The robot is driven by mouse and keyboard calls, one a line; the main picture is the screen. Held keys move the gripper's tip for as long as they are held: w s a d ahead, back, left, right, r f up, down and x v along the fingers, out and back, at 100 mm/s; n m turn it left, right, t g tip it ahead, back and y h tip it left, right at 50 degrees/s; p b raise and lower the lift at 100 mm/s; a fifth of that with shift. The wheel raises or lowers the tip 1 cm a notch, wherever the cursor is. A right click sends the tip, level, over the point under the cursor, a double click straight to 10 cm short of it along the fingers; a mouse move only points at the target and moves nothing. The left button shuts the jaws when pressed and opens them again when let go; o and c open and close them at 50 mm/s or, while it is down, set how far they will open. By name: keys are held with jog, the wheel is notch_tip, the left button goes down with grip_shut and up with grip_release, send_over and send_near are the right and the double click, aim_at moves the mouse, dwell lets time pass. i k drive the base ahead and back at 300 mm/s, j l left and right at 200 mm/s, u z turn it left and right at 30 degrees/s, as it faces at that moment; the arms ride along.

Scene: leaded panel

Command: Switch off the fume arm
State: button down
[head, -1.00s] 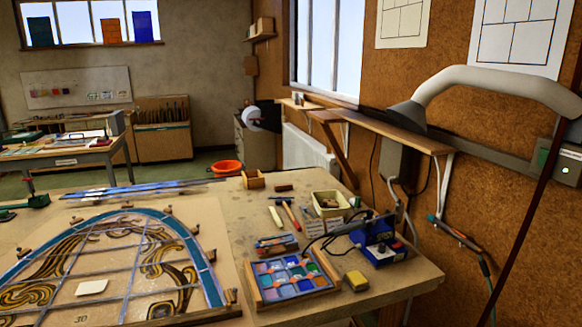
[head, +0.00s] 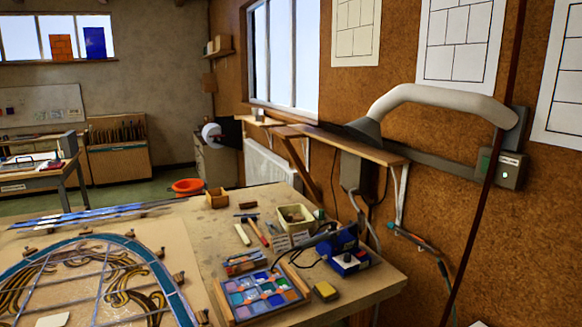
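The fume arm (head: 440,98) is a thick pale grey duct that arches along the right wall. Its dark hood (head: 366,130) hangs at the left end, over the wall shelf. At its right end a grey switch box (head: 509,171) is fixed to the cork wall, with a green button (head: 485,161) on its left part and a small pale light on its front. A thin dark red pole crosses in front of the box and partly covers it. My gripper is not in view.
The workbench (head: 375,284) fills the lower middle, with the leaded panel (head: 90,285), a tray of coloured glass (head: 262,295), a blue soldering unit (head: 346,256) and a yellow sponge (head: 325,291). A wooden shelf (head: 385,155) juts from the wall.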

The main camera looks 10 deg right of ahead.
aim_at(486, 161)
jog(key=z, duration=1.25)
